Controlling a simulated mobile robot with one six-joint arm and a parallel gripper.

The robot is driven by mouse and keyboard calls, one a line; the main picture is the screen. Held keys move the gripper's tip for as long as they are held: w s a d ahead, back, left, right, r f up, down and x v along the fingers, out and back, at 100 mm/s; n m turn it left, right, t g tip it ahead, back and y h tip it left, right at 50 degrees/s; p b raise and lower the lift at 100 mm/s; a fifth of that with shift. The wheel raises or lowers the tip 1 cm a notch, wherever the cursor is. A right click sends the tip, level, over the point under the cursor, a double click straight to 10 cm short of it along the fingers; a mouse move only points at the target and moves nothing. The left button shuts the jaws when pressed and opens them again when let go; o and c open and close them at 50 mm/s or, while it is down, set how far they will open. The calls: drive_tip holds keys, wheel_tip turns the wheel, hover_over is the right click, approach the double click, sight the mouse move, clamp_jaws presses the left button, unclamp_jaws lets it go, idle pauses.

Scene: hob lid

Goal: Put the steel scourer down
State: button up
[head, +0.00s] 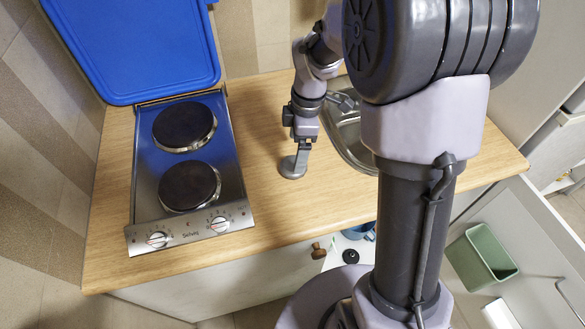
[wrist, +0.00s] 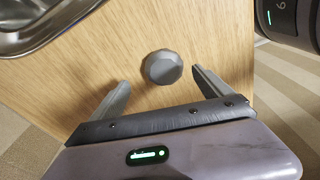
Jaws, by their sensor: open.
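The steel scourer (head: 293,167) is a small grey, round, faceted piece on the wooden worktop (head: 265,205), between the hob and the sink. In the wrist view the scourer (wrist: 162,67) lies on the wood between the tips of my two fingers, with a gap on each side. My gripper (head: 301,156) points down at the scourer in the head view and partly covers it. In the wrist view my gripper (wrist: 161,78) is open, and its fingers do not appear to touch the scourer.
The steel hob (head: 143,205) has two dark plates, and its blue lid (head: 135,45) stands raised behind it. A steel sink (head: 352,145) is to the right, partly hidden by my arm. A green bin (head: 482,258) is at the lower right. The worktop's front left is clear.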

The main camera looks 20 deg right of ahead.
drive_tip(key=f+b, duration=0.1)
drive_tip(key=f, duration=0.1)
drive_tip(key=f+b, duration=0.1)
drive_tip(key=a+f+b, duration=0.1)
drive_tip(key=f, duration=0.1)
drive_tip(key=shift+s+f, duration=0.3)
drive_tip(key=shift+f, duration=0.05)
drive_tip(key=shift+r, duration=0.15)
drive_tip(key=shift+c, duration=0.6)
drive_tip(key=c, duration=1.4)
